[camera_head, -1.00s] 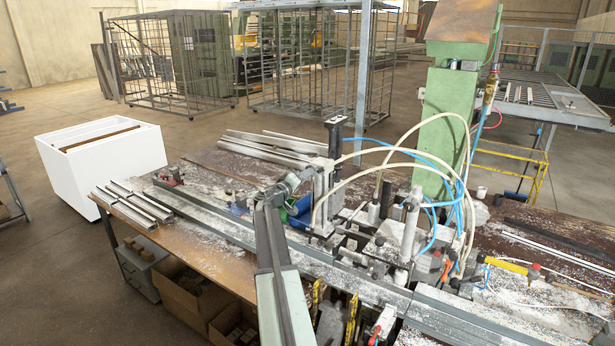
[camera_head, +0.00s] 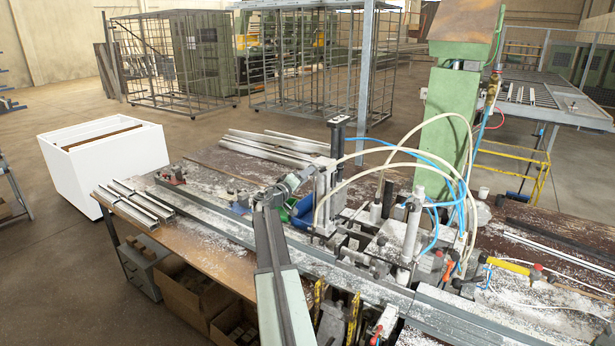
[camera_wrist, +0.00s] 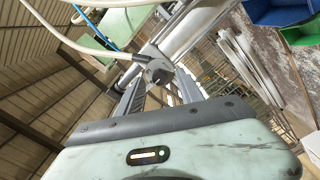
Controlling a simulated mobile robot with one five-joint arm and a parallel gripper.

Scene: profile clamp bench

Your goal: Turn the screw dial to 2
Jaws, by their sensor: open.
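The screw dial (camera_wrist: 158,71) is a small dark grey knob with a pointer-like mark, at the end of a pale metal cylinder in the wrist view. My gripper (camera_wrist: 157,88) is open, with one finger on either side below the dial. The dial lies between or just beyond the fingertips; I cannot tell whether they touch it. In the head view my gripper (camera_head: 268,196) is at the left side of the upright clamp unit (camera_head: 325,195), and the dial is too small to make out there. The dial's numbers cannot be read.
Pale hoses arch over the clamp unit and one passes close to the dial in the wrist view (camera_wrist: 85,45). Blue and green bins (camera_wrist: 285,12) lie close at the right. Metal profiles (camera_head: 135,202) lie on the bench's left end. A white cabinet (camera_head: 105,160) stands beyond it.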

